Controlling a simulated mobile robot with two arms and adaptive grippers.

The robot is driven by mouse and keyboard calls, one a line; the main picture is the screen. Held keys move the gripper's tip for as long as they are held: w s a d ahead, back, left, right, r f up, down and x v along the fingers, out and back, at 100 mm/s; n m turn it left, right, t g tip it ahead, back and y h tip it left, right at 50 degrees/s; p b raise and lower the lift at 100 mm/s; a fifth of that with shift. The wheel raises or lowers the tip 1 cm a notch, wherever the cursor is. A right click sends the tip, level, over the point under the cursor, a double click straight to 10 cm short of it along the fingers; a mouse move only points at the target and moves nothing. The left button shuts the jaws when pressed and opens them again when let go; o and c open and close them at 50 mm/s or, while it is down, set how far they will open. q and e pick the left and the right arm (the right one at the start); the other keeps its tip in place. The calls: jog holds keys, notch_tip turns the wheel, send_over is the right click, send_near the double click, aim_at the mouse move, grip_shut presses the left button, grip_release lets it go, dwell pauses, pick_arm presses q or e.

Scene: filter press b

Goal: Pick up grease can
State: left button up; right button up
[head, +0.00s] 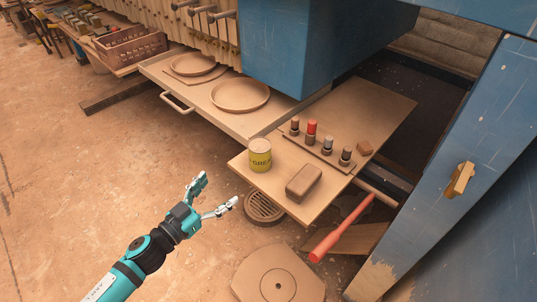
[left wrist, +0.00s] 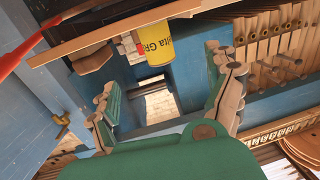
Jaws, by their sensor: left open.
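The grease can (head: 260,160), yellow with a dark-lettered label and a pale top, stands upright near the front left corner of a wooden board (head: 241,163). My left gripper (head: 218,189) is open and empty, in front of and to the left of the can, apart from it. In the left wrist view the picture is turned over, and the can (left wrist: 157,46) shows beyond the gap between the two fingers of the left gripper (left wrist: 160,78). My right gripper is not in view.
A brown block (head: 304,183) lies right of the can; several small bottles stand in a holder (head: 318,150) behind it. A red-handled tool (head: 340,231) slants past the board's right edge. A drawer with round trays (head: 240,96) and a blue press body (head: 320,45) are behind.

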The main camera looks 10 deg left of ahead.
aim_at(252, 159)
pick_arm(q)
jog(key=x, duration=1.1)
jog(key=shift+s+d+r+p, duration=0.1)
jog(key=shift+d+r+p, duration=0.1)
jog(key=shift+r+p, duration=0.15)
jog(key=shift+x, duration=0.85)
jog(key=x, duration=0.4)
jog(key=shift+w+d+f, duration=0.1)
jog(key=shift+w+d, duration=0.2)
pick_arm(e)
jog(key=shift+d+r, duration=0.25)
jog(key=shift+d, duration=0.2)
pick_arm(q)
jog(key=shift+c, duration=0.9)
jog(key=c, duration=1.4)
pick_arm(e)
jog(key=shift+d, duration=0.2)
